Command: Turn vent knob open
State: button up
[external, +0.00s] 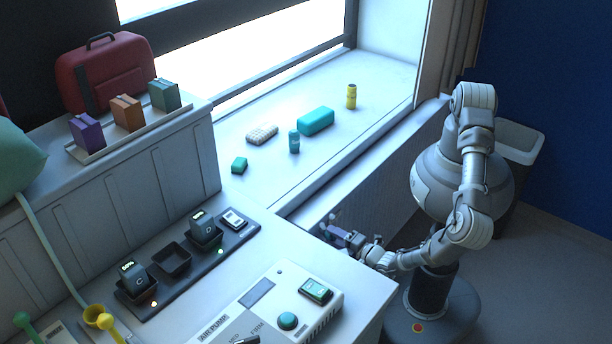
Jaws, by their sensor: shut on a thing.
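My gripper (350,241) is low beside the grey panel (377,196) under the window sill, just past the counter's right edge. It is shut on a small purplish-dark thing (334,232). The thing is too small and partly covered by the fingers, so I cannot tell whether it is the vent knob or whether it is fixed to the panel. No other vent knob can be made out on the panel. A round teal knob (288,320) is on the air pump (262,300) on the counter, apart from my gripper.
A charger strip (172,262) with dark devices lies on the counter. The sill (270,180) holds a teal case (315,121), a yellow can (351,96) and small items. A bin (520,142) stands behind my arm. Floor at the right is clear.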

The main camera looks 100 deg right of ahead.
jog(key=shift+d, duration=0.1)
jog(key=o, duration=1)
jog(key=shift+s, duration=0.1)
jog(key=v, duration=0.7)
jog(key=shift+s+a+p, duration=0.3)
jog(key=shift+a, duration=0.05)
jog(key=shift+r, duration=0.1)
